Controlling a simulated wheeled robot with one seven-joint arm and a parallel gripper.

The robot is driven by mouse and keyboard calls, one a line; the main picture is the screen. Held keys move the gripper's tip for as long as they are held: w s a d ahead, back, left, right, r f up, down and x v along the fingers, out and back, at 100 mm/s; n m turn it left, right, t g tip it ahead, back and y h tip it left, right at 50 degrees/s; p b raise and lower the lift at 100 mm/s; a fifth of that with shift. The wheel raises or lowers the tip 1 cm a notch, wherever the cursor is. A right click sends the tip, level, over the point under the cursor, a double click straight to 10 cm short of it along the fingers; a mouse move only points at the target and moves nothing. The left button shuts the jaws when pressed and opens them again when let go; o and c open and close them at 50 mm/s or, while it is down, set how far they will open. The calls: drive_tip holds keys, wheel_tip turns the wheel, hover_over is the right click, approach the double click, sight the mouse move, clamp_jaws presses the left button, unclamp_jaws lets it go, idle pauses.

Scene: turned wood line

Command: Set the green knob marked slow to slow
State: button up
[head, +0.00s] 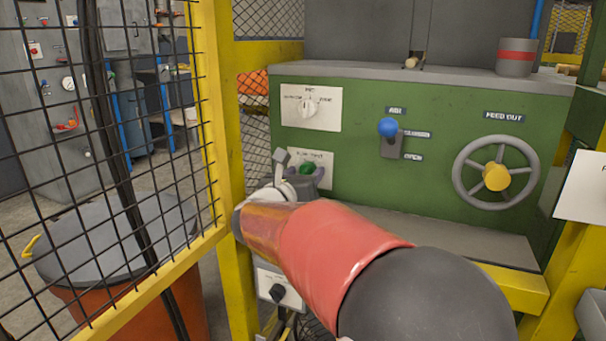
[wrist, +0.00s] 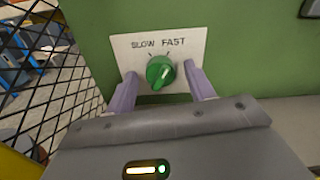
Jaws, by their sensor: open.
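The green knob (head: 307,168) sits on a pale plate on the green machine front. In the wrist view the knob (wrist: 160,72) is below the words SLOW and FAST on the plate (wrist: 190,42). Its raised ridge leans, upper end to the right, towards the FAST side; which end is the pointer is hard to tell. My gripper (wrist: 161,76) is open, with one purple finger left of the knob and one right of it. A gap shows between the knob and each finger. In the head view my arm and gripper (head: 299,174) partly cover the plate.
A white knob (head: 309,107) on a plate is above, and a blue-topped lever (head: 388,128) and a grey handwheel (head: 496,171) are to the right. A black knob (head: 279,292) is below. A yellow post (head: 217,100) and mesh fence (head: 120,130) stand close on the left.

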drive_tip(key=c, duration=1)
drive_tip(key=shift+n, duration=0.3)
drive_tip(key=shift+n+b, duration=0.3)
drive_tip(key=shift+n, duration=0.7)
drive_tip(key=n, duration=0.3)
drive_tip(key=shift+n, duration=0.3)
drive_tip(key=n+p, duration=0.1)
drive_tip(key=n, duration=0.4)
drive_tip(key=shift+n, duration=0.3)
drive_tip(key=shift+p, duration=0.3)
